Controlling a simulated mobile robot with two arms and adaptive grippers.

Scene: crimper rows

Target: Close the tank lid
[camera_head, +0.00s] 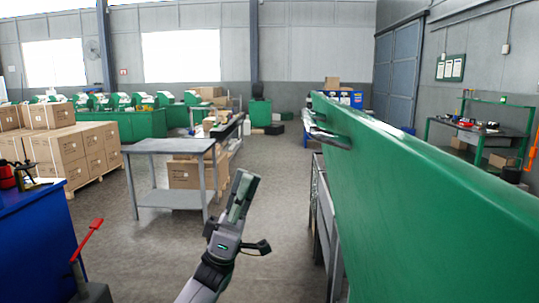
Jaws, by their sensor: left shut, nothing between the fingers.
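A large green panel (420,185) fills the right side of the head view, standing steeply tilted; it looks like the raised tank lid. A dark handle-like part (328,137) sticks out from its left side near the far end. My left gripper (243,187) points up in the lower middle, left of the panel and apart from it. Its fingers are together with nothing held. The tank's inside is hidden. My right gripper is out of view.
A grey metal frame (322,205) stands below the panel's left side. A grey table (168,146) is ahead to the left, near stacked cartons (75,152). A blue cabinet (35,240) is at lower left. Floor (280,165) between table and frame is clear.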

